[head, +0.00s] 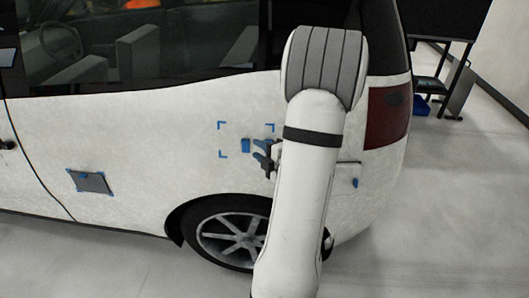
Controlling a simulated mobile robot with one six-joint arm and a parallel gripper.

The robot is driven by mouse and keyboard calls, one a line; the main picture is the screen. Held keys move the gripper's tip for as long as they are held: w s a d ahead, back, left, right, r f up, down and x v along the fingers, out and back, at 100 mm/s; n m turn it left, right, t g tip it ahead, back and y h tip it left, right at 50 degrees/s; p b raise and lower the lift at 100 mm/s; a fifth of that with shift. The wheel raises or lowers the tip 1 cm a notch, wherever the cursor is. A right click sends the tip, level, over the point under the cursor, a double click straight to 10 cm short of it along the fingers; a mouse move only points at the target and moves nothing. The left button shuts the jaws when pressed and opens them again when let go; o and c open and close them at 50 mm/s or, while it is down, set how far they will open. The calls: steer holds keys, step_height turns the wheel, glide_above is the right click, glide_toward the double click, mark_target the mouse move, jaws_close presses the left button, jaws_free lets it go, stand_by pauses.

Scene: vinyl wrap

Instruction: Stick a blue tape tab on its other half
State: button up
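A small blue tape tab (245,145) shows on the white side of the van, inside blue corner marks (221,125) above the rear wheel. My gripper (260,150) is just right of this tab, close to the van side. My arm hides the area right of the gripper. Another small blue piece (355,182) is on the van near the tail light. I cannot tell which pieces are matching halves.
A grey rectangular patch (92,182) with blue bits at its corners is on the van's door side at left. The rear wheel (232,236) is below my gripper. A dark table and blue bin (422,105) stand at the far right.

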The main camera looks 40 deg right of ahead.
mark_target(247, 143)
steer(key=shift+w+d+f+p, duration=0.1)
steer(key=shift+w+f+p, duration=0.15)
steer(key=shift+w, duration=1.15)
steer(key=shift+w+d+f+p, duration=0.1)
steer(key=shift+w+f, duration=0.1)
steer(key=shift+w, duration=1.15)
steer(key=shift+c, duration=0.3)
jaws_close()
steer(key=shift+s+a+r+b, duration=0.15)
steer(key=shift+s+a+b, duration=0.35)
steer(key=s+a+r+b, duration=0.1)
steer(key=s+a+b, duration=0.1)
steer(key=s+a, duration=0.2)
steer(key=shift+s+a+r, duration=0.3)
steer(key=shift+a, duration=0.15)
